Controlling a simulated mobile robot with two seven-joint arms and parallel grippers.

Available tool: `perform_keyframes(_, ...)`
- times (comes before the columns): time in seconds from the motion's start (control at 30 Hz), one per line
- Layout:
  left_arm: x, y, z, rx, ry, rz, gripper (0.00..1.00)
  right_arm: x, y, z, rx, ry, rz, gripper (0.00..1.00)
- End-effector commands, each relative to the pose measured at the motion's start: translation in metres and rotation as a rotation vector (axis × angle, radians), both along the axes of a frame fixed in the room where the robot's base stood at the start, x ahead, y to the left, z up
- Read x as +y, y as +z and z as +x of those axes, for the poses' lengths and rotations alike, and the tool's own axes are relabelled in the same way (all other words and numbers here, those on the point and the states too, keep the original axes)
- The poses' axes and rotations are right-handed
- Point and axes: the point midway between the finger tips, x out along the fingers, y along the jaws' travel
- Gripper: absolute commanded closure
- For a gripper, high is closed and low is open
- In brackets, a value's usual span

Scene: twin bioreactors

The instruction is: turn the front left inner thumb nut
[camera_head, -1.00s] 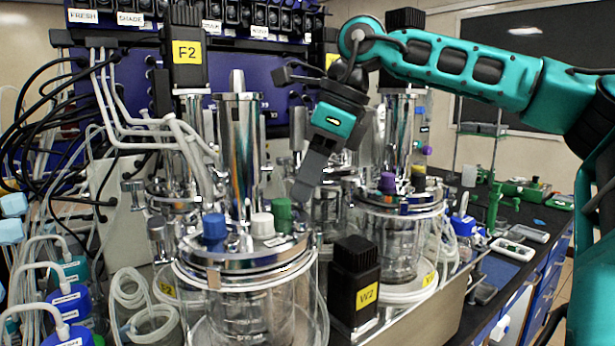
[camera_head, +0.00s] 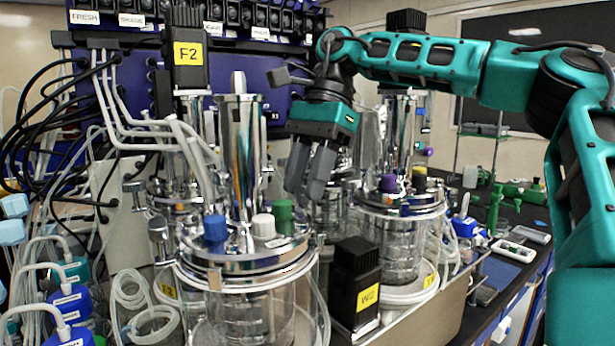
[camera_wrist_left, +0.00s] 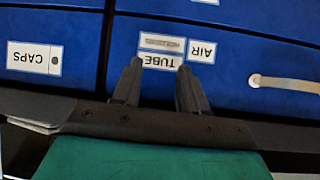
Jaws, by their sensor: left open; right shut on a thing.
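The front left vessel (camera_head: 245,300) is clear glass with a shiny metal lid carrying blue (camera_head: 215,230), white (camera_head: 263,226) and green (camera_head: 283,213) caps. My right gripper (camera_head: 304,195) points down at the lid's right rear edge, beside the green cap. It is shut on the inner thumb nut, which its dark fingers hide. My left gripper (camera_wrist_left: 160,66) shows only in the left wrist view, open and empty, in front of blue drawers.
A black W2 block (camera_head: 355,280) stands right of the front vessel. A second lidded vessel (camera_head: 400,240) is behind it. A tall metal cylinder (camera_head: 240,150) and tubing rise close to my right gripper. Blue drawers (camera_wrist_left: 225,85) fill the left wrist view.

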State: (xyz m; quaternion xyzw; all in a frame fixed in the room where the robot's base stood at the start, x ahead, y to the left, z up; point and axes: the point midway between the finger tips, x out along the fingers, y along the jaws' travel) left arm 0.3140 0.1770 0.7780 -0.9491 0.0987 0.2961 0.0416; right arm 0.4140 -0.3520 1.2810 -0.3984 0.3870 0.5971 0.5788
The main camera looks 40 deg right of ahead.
Motion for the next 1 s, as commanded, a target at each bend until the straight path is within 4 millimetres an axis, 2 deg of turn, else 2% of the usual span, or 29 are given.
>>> perform_keyframes(0.5, -0.0003, 0.0016, 0.0027, -0.006, -0.001, 0.000, 0.57, 0.0013, 0.0004, 0.0050, -0.001, 0.453, -0.001, 0.94)
perform_keyframes(0.7, -0.0003, 0.0014, 0.0026, -0.005, -0.001, 0.000, 0.57, 0.0021, 0.0006, 0.0057, -0.002, 0.568, -0.001, 0.94)
perform_keyframes(1.0, -0.0003, 0.0012, 0.0023, -0.005, -0.001, 0.000, 0.57, 0.0023, 0.0006, 0.0062, -0.002, 0.650, -0.001, 0.94)
